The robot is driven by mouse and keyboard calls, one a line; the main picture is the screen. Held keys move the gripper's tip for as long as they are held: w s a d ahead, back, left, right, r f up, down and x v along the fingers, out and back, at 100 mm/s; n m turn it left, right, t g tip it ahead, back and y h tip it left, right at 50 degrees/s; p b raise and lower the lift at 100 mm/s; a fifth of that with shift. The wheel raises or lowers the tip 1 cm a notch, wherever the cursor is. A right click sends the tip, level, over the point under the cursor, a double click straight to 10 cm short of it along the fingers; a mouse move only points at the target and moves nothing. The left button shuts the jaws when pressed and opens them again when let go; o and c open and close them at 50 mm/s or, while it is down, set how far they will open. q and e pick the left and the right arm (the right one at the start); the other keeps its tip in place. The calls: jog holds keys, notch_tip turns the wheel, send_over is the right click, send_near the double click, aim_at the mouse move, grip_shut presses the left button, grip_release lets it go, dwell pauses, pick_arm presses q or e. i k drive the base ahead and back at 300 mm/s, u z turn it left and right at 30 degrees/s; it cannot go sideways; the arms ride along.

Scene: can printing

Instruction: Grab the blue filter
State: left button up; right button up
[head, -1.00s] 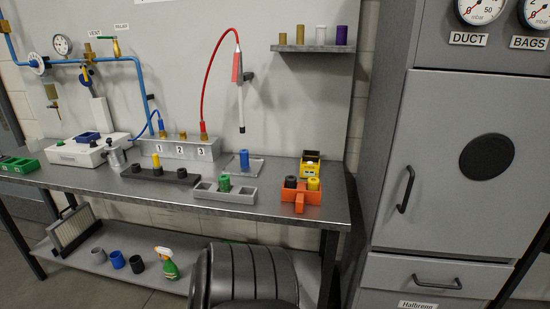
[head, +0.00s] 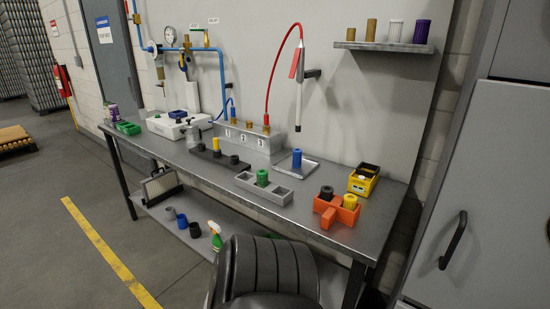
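A blue cylinder (head: 297,158), which looks like the blue filter, stands upright on a small flat light tray (head: 310,168) on the metal workbench (head: 215,172). It is behind and to the right of a grey holder (head: 285,196) with a green cylinder (head: 262,177) in it. A second blue piece, a cup-like cylinder (head: 182,221), is on the lower shelf. Neither of my grippers is in view, so nothing shows near the blue filter.
An orange holder (head: 324,208) and a yellow box (head: 362,181) stand at the bench's right end. A black ribbed rounded form (head: 270,272) sits in front of the bench; I cannot tell what it is. Open floor (head: 50,260) lies to the left.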

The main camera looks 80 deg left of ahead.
aim_at(297, 152)
jog(key=u, duration=0.9)
jog(key=i, duration=0.8)
jog(key=u, duration=0.8)
